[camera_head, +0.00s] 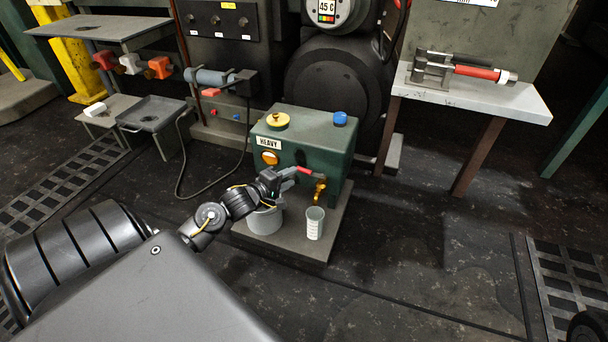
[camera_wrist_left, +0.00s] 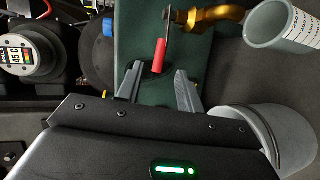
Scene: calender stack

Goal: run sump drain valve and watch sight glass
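The green sump box (camera_head: 318,141) carries a "HEAVY" label and a round amber sight glass (camera_head: 269,158) on its front. A drain valve with a red lever handle (camera_head: 304,171) and a brass spout (camera_head: 320,189) sticks out at its right. A graduated cup (camera_head: 314,225) stands upright below the spout. My left gripper (camera_head: 291,176) is at the valve. In the left wrist view its fingers (camera_wrist_left: 157,70) are open, with the red handle's end (camera_wrist_left: 160,58) appearing between the tips; contact cannot be told. My right gripper is not in view.
A grey bucket (camera_head: 265,221) stands left of the cup, partly behind my left arm. Both share a low grey plinth (camera_head: 285,246). A bench (camera_head: 480,97) at right holds a red-handled tool (camera_head: 478,73). A black cable (camera_head: 180,165) hangs left.

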